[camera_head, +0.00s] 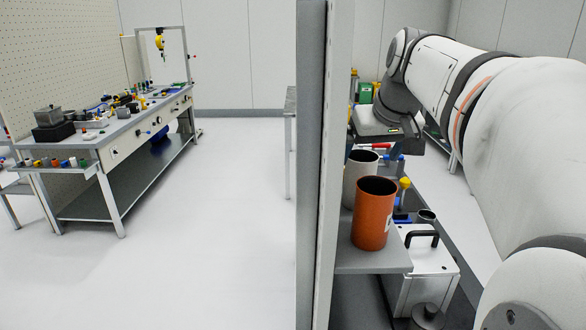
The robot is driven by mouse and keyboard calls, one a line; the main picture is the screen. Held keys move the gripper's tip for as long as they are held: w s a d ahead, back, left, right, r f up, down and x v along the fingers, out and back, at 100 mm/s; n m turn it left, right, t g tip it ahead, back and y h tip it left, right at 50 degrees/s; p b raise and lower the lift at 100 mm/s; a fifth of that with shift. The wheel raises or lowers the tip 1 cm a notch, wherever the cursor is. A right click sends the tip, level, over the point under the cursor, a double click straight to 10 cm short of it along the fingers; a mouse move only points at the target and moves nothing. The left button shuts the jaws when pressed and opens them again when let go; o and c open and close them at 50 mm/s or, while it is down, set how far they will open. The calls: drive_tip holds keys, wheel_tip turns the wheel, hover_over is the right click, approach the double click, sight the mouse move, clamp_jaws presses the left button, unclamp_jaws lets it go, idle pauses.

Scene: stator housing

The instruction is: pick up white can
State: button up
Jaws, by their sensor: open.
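The white can (357,172) stands upright and open-topped on a grey shelf (377,262), just behind an orange can (371,215). The orange can hides its lower right side. My gripper (381,150) is open, pointing down above and slightly behind the white can's rim. Its fingertips are partly hidden, and I cannot tell whether they touch the can or how they line up with it.
A grey upright panel (318,160) stands close to the cans' left. A white box with a black handle (421,270) sits to the lower right. A cluttered workbench (120,135) stands far left, with clear floor (215,215) between.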

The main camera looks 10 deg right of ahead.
sight(360, 168)
drive_tip(key=x, duration=0.3)
drive_tip(key=p+x, duration=0.1)
drive_tip(key=x, duration=0.2)
drive_tip(key=shift+w+f, duration=0.1)
drive_tip(key=shift+w, duration=0.5)
drive_tip(key=c, duration=1.1)
